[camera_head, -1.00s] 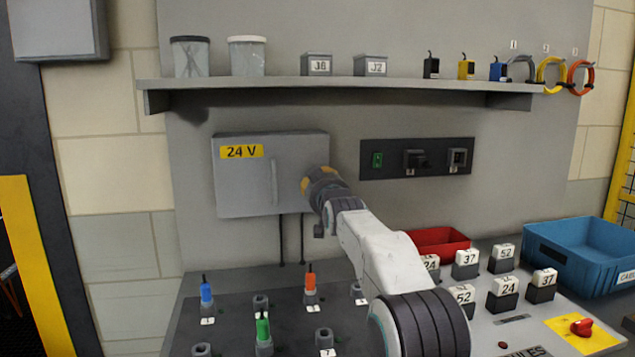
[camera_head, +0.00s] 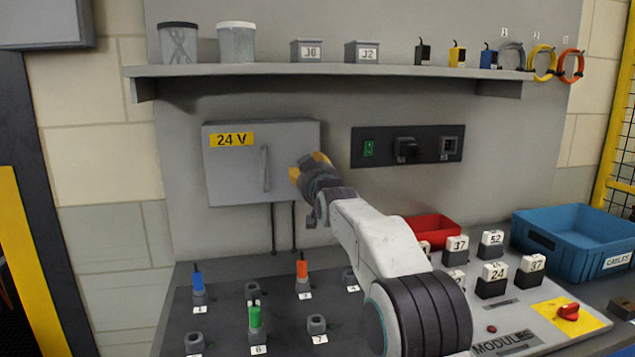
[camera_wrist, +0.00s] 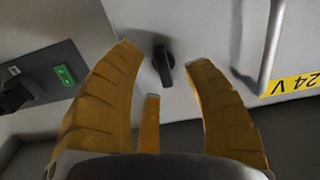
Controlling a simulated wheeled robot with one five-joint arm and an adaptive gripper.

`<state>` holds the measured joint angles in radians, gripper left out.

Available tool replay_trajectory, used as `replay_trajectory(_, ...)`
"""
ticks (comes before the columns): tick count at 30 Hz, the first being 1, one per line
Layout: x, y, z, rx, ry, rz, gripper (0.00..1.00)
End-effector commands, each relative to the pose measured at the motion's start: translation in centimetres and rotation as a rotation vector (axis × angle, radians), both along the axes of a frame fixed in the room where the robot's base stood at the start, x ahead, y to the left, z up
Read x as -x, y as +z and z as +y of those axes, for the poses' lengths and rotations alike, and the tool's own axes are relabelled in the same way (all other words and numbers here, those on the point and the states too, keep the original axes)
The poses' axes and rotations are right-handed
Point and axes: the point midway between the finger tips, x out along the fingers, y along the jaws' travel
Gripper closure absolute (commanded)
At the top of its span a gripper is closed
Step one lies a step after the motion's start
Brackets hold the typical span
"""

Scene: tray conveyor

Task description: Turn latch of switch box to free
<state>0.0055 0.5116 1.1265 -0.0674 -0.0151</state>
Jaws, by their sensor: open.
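The switch box (camera_head: 235,175) is a grey wall box with a yellow "24 V" label and a vertical bar handle (camera_head: 265,169). Its door looks closed. My gripper (camera_head: 308,168) is at the box's lower right and covers that part of the door in the head view. In the wrist view the latch (camera_wrist: 163,66), a small dark knob, is on the grey door face between the spread yellow fingers of my gripper (camera_wrist: 166,56). The fingers are open, on both sides of the latch, with gaps to it. Whether they touch the door is unclear.
A dark switch panel (camera_head: 358,160) is on the wall right of the box. A shelf (camera_head: 330,70) with jars and small boxes runs above. Below is a bench with coloured plugs, numbered modules, a red bin (camera_head: 432,225) and a blue crate (camera_head: 590,255).

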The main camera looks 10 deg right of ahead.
Motion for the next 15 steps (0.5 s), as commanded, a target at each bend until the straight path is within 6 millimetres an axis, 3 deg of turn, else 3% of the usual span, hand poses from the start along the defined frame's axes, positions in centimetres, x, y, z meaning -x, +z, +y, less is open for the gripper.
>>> replay_trajectory(15,6.5,0.1,0.1,0.000,0.001,-0.001,0.55)
